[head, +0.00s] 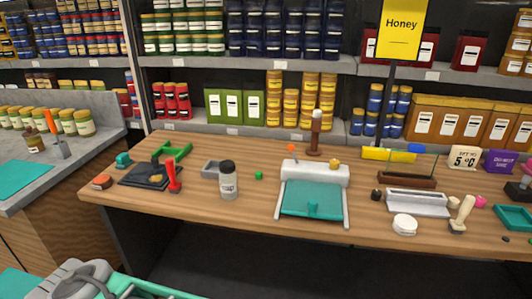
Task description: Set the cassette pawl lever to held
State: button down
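I cannot tell for sure which part is the cassette pawl lever. A white and teal machine (315,200) stands in the middle of the wooden table, with a small orange-tipped lever (291,149) upright at its back left and a yellow knob (334,163) on top of its white housing. Left of it, a red-handled lever (173,174) stands upright at the edge of a black plate (140,176). The levers are too small to read their settings. My gripper's fingers do not show; only grey and teal parts of my arm are at the bottom left.
A grey-white jar (228,182) and a small green cube (259,175) stand left of the machine. A white rack (417,204), a white round tin (404,225) and a stamp (462,215) are to its right. Stocked shelves rise behind the table (260,222). Its front edge is mostly clear.

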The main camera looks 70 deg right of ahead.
aim_at(291, 148)
jog(key=z, duration=0.5)
jog(key=i, duration=0.6)
jog(key=z, duration=0.65)
jog(key=i, duration=0.55)
